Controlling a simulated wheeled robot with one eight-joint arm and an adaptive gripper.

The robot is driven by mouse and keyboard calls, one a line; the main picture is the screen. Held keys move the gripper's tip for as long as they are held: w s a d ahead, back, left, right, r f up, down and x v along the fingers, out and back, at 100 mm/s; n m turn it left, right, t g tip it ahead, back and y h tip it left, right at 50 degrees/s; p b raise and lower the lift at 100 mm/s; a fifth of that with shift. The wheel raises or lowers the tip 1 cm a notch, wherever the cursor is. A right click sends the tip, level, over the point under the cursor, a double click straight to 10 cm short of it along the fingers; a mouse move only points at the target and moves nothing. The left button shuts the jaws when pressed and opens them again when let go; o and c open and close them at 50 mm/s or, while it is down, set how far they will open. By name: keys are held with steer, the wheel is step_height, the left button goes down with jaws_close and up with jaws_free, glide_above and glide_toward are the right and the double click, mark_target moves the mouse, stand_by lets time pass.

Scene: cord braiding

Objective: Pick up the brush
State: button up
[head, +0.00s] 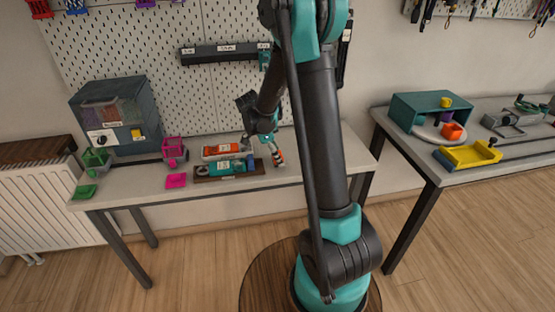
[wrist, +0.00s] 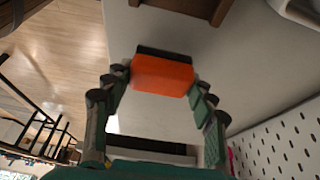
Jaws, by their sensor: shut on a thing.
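The brush (wrist: 162,76) appears in the wrist view as an orange block with a dark strip along its far edge. My gripper (wrist: 161,84) is shut on it, with one finger on each side. The brush's sides at the fingertips are partly hidden by the fingers. In the head view my gripper (head: 275,148) is over the right end of the workbench (head: 325,165), where the brush shows only as a small orange patch. I cannot tell whether the brush touches the tabletop.
A dark wooden tray (head: 205,179) with a teal item lies just left of my gripper, an orange-and-white item (head: 222,151) behind it. A pink piece (head: 176,181) and a grey cabinet (head: 117,115) are further left. A second table (head: 450,172) stands right. The bench's right end looks clear.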

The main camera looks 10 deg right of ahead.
step_height(320, 180, up, 18)
stand_by(0.3)
steer(key=shift+r, duration=0.1)
steer(key=o, duration=0.7)
steer(key=shift+c, duration=0.2)
steer(key=c, duration=0.5)
